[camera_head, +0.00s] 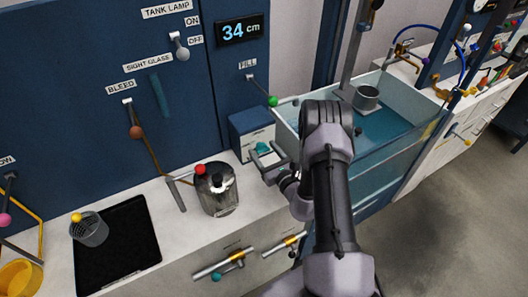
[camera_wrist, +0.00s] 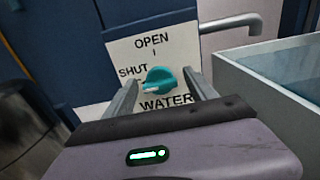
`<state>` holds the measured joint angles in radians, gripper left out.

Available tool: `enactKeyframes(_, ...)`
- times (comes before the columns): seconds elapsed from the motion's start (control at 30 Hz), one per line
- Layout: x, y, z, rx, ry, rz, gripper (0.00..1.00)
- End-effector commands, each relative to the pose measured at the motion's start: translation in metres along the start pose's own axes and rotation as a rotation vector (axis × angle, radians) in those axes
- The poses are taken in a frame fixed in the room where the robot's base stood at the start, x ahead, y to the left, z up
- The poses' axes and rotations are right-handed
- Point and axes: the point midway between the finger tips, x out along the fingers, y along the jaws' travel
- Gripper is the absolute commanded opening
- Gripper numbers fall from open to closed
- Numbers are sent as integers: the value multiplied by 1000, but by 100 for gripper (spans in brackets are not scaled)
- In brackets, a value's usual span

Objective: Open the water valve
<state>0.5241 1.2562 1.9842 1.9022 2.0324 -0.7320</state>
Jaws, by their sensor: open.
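The water valve is a teal knob (camera_wrist: 162,76) on a white plate marked OPEN, SHUT and WATER. Its white-marked end points left, on the side of the SHUT label. In the head view the teal knob (camera_head: 262,148) shows on the front of a small blue box. My gripper (camera_wrist: 162,80) is open, with one finger to the left and one to the right of the knob. I cannot tell whether the fingers touch it. In the head view my gripper (camera_head: 265,157) reaches in just before the plate, partly covering it.
A glass flask (camera_head: 217,190) with a red-topped part stands left of my gripper. The water tank (camera_head: 385,155) is close on the right. A metal spout (camera_wrist: 232,22) sticks out right of the plate. A black tray (camera_head: 118,245) lies farther left, and a display reads 34 cm.

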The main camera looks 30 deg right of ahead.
Motion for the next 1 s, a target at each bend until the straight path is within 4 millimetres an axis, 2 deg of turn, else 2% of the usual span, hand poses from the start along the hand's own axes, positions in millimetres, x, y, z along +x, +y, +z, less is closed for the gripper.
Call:
enactKeyframes(0.23, 1, 0, 0, 1, 0, 0, 65)
enactKeyframes(0.5, 1, 0, 0, 0, 0, 0, 12)
enactKeyframes(0.57, 1, 0, 0, 0, 0, 0, 3)
enactKeyframes(0.83, 1, 0, 0, 38, 1, 1, 3)
enactKeyframes(1.0, 0, 0, 0, 131, 1, 1, 3)
